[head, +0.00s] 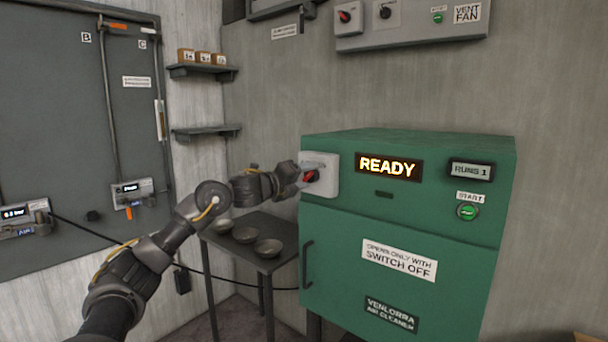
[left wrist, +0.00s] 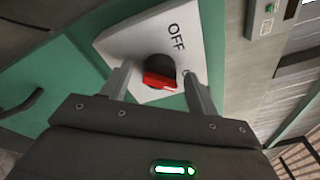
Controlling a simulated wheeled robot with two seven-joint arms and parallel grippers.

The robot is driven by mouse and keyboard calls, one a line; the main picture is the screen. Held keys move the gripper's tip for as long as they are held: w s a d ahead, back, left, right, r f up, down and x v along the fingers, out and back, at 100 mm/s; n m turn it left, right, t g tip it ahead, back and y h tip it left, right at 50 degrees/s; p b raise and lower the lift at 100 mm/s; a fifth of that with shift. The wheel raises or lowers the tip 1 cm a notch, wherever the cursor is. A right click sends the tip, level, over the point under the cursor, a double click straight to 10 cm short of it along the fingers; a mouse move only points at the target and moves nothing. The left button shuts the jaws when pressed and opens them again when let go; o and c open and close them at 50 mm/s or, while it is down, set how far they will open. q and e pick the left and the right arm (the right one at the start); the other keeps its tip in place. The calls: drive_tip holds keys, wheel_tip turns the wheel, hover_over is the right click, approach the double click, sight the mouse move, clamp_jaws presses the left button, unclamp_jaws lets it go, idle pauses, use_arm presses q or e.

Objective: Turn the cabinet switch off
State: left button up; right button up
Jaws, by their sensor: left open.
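The cabinet (head: 400,215) is a green box with a lit READY display (head: 388,166). Its switch is a red knob (head: 311,176) on a pale plate (head: 328,182) at the upper left of the front. In the left wrist view, the red knob (left wrist: 158,80) sits on the white plate (left wrist: 130,45) marked OFF; a second label is mostly hidden by a finger. My left gripper (head: 304,171) is open at the switch, with one finger on each side of the knob (left wrist: 157,73). I cannot tell whether the fingers touch it. My right gripper is out of view.
A dark side table (head: 274,262) with several bowls stands left of the cabinet, under my left arm. The cabinet door has a dark handle (head: 307,264) and a label reading "opens only with switch off" (head: 399,260). A green START button (head: 467,212) is at the right.

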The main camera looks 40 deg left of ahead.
use_arm(q)
drive_tip(key=c, duration=0.9)
